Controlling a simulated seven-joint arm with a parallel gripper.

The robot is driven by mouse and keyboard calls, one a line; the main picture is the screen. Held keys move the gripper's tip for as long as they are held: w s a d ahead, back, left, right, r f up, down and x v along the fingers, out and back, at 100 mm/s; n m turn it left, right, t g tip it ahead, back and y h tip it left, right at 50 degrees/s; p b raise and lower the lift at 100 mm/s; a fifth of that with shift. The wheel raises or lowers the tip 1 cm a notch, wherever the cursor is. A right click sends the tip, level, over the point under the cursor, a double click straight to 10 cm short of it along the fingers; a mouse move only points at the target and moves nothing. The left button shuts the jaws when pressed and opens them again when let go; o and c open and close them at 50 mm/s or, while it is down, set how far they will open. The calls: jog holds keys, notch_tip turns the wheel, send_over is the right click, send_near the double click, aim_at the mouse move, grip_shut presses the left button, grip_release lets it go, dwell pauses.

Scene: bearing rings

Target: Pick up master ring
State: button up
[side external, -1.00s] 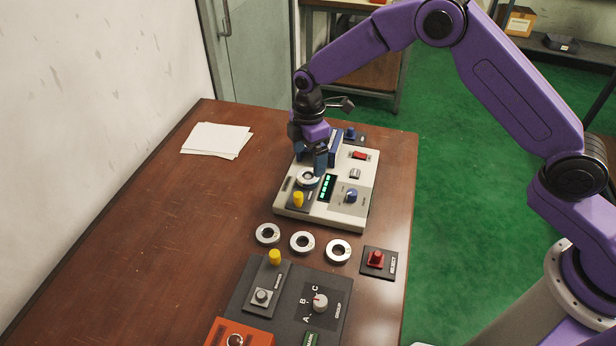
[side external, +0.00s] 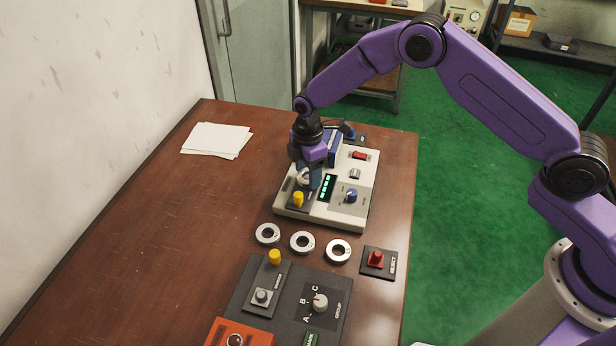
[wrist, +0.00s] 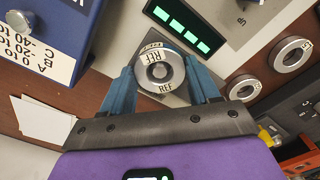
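The master ring (wrist: 176,74), a pale metal ring marked REF, shows in the wrist view on a dark plate. In the side view the ring (side external: 302,177) is partly hidden by my gripper, at the left of the white instrument box (side external: 334,210). My gripper (side external: 307,180) points down over the ring. In the wrist view its blue fingers (wrist: 160,75) stand on either side of the ring, close to its rim. They look open; I cannot see clear contact. The fingertips are partly hidden.
Three similar rings (side external: 302,242) lie in a row in front of the box. A yellow knob (side external: 298,199) stands close to my gripper. A blue box (wrist: 45,35) is close beside it. A red reject button (side external: 375,260) is at right.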

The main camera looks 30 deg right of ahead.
jog(key=c, duration=0.3)
jog(key=shift+r, duration=0.55)
notch_tip(320, 180, up, 2)
jog(key=shift+r, duration=0.1)
jog(key=s+d+r, duration=0.5)
jog(key=s+r, duration=0.5)
jog(key=s, duration=0.3)
jog(key=s+d+f+m, duration=0.2)
jog(key=s+d+m, duration=0.1)
jog(key=d+m, duration=1.45)
jog(key=w+a+f, duration=0.1)
jog(key=w+a, duration=0.4)
jog(key=a, duration=0.2)
jog(key=w+a+f, duration=0.1)
jog(key=w+a, duration=0.4)
jog(key=a, duration=0.3)
jog(key=w+a+f, duration=0.1)
jog(key=w+a, duration=0.5)
jog(key=a, duration=0.1)
jog(key=shift+a+f, duration=0.2)
jog(key=shift+f, duration=2.15)
